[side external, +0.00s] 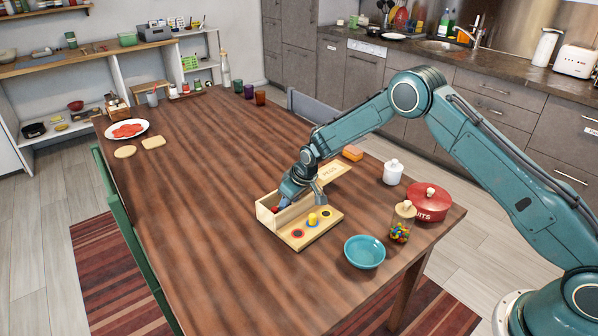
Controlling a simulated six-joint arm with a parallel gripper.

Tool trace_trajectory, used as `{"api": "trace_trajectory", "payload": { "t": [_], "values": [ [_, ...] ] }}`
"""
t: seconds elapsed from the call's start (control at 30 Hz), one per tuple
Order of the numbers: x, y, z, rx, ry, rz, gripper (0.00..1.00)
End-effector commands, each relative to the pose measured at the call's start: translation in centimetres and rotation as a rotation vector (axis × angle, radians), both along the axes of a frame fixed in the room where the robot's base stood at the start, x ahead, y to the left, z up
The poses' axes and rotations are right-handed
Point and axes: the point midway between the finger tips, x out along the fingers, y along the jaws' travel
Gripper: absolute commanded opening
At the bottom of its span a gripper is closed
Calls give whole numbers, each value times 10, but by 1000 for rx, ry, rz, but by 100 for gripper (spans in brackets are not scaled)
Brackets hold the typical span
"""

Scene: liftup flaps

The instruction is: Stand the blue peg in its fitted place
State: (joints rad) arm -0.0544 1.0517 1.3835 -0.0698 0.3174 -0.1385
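A light wooden box (267,218) stands on the table with a board (311,236) along its front side. A yellow peg (312,218) stands on the board between two dark round spots, one ringed in red (297,233) and one near the right end (326,213). My gripper (287,203) points down into the box. A small patch of blue shows at its fingertips, and I cannot tell if this is the blue peg. The fingers are too small and too hidden by the box wall to show whether they are open or shut.
A lettered wooden panel (332,171) lies behind the box, near an orange block (352,153). To the right stand a teal bowl (364,252), a candy jar (401,226), a red pot (429,203) and a white jar (393,173). The table's left half (190,190) is largely clear.

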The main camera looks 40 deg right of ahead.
Motion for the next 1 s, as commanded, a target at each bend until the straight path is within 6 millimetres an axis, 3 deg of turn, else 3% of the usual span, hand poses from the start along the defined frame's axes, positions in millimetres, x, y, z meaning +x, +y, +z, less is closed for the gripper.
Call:
{"api": "trace_trajectory", "payload": {
  "t": [0.47,1.0],
  "values": [
    [-1,0,7,0,0,0,40],
    [-24,-6,65,0,-2,0,40]
  ]
}}
